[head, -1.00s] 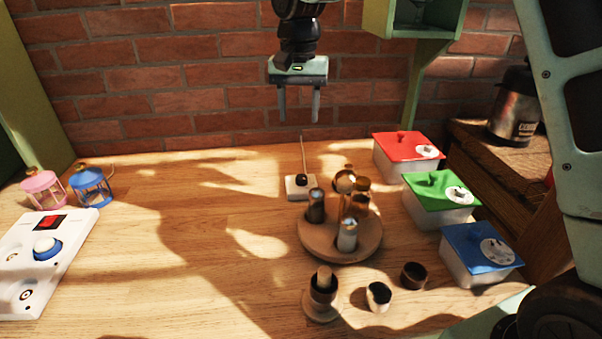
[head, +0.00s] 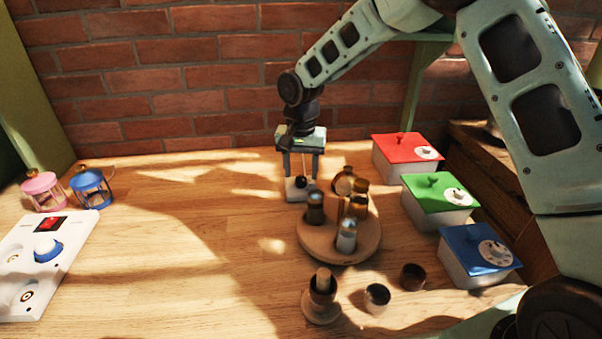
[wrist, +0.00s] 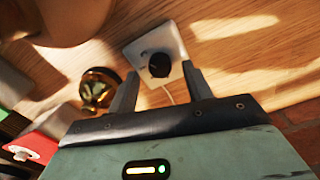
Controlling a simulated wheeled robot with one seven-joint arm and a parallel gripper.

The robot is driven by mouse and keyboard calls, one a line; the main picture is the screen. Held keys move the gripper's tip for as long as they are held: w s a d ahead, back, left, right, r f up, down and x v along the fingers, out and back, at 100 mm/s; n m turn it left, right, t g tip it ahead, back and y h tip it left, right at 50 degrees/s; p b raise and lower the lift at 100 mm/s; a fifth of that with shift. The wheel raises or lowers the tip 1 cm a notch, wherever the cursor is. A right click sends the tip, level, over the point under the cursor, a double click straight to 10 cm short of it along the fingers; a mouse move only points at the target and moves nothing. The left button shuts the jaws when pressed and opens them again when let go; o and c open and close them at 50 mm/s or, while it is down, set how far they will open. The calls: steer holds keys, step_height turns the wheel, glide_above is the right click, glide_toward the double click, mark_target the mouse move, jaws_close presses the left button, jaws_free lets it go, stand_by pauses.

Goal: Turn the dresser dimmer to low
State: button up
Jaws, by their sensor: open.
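A small white box (head: 297,194) with a round black knob (head: 301,182) on top sits towards the back of the wooden table, with a thin cord behind it. I take it to be the dimmer. In the wrist view, the box (wrist: 172,42) and knob (wrist: 159,65) lie between my fingertips. My gripper (head: 301,176) points down, open, with its fingers on either side of the knob; I cannot tell whether they touch it. It also shows in the wrist view (wrist: 160,72). Any setting marks are too small to read.
A round wooden tray (head: 340,252) with several jars stands close in front of the box. Red (head: 393,144), green (head: 427,185) and blue (head: 465,238) lidded bins line the right. A white panel (head: 25,285) and two lanterns (head: 90,188) are at left. The middle-left table is clear.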

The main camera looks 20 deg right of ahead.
steer(key=shift+f, duration=0.9)
steer(key=c, duration=1)
steer(key=shift+o, duration=0.2)
